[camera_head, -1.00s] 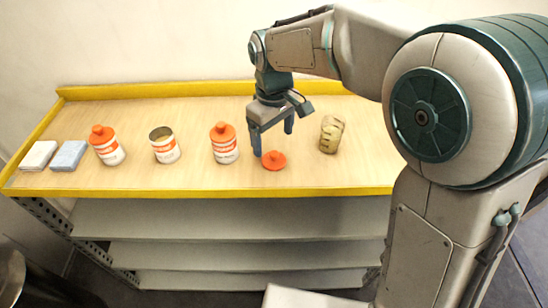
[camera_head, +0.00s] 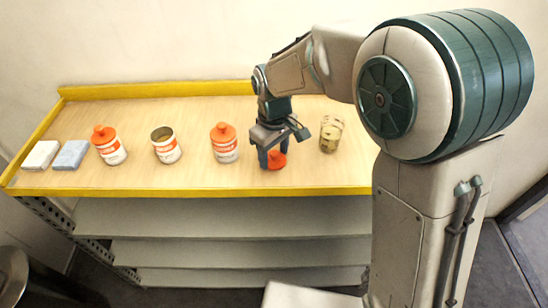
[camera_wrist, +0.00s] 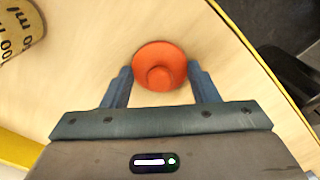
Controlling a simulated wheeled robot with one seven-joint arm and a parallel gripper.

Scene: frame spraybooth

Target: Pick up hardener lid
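The loose orange lid (camera_head: 278,160) lies on the wooden bench top with its knob upward, between a lidded can and the measuring cup. The wrist view shows the same lid (camera_wrist: 160,66) from above, between my fingers. My gripper (camera_head: 273,160) is lowered over the lid. In the wrist view my gripper (camera_wrist: 160,78) is open, one finger on each side of the lid, with a small gap visible on each side. The open can (camera_head: 166,146), white and orange without a lid, stands further left.
A can with an orange lid (camera_head: 224,143) stands close left of my gripper. The marked measuring cup (camera_head: 331,134) stands to the right. Another lidded can (camera_head: 108,146), a blue sponge (camera_head: 70,155) and a white block (camera_head: 41,155) are at the left. A yellow edge (camera_head: 200,192) runs along the front.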

